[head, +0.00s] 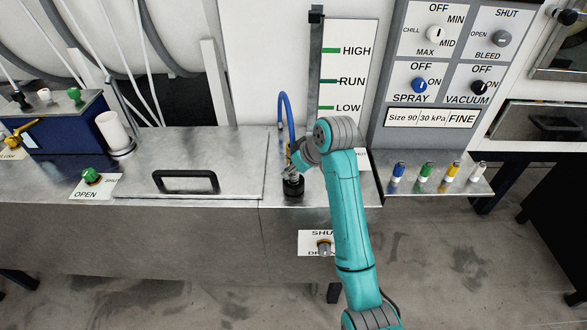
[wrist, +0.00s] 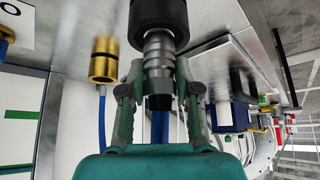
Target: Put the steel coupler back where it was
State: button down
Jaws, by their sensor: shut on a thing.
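The steel coupler (wrist: 158,52) is a grey ribbed piece between my gripper's fingertips (wrist: 158,78) in the wrist view. My gripper is shut on it. A thick black cylinder (wrist: 158,14) joins or touches the coupler's end; I cannot tell whether they are fastened. In the head view my gripper (head: 291,172) is low over the right part of the steel bench, just above the black cylinder (head: 293,187). The gripper and wrist hide most of the coupler there.
A brass fitting (wrist: 103,62) with a blue hose stands beside my gripper; the blue hose (head: 285,110) loops up behind it. A lid with a black handle (head: 186,181) lies to the left. A shelf with several coloured vials (head: 426,171) is at the right, below the control panel.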

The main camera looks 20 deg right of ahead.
jog(key=c, duration=0.8)
grip_release()
jog(key=shift+r, duration=0.1)
jog(key=v, duration=0.7)
jog(key=shift+s+r, duration=0.1)
jog(key=shift+r, duration=0.1)
jog(key=shift+d+f, duration=0.1)
jog(key=shift+d, duration=0.05)
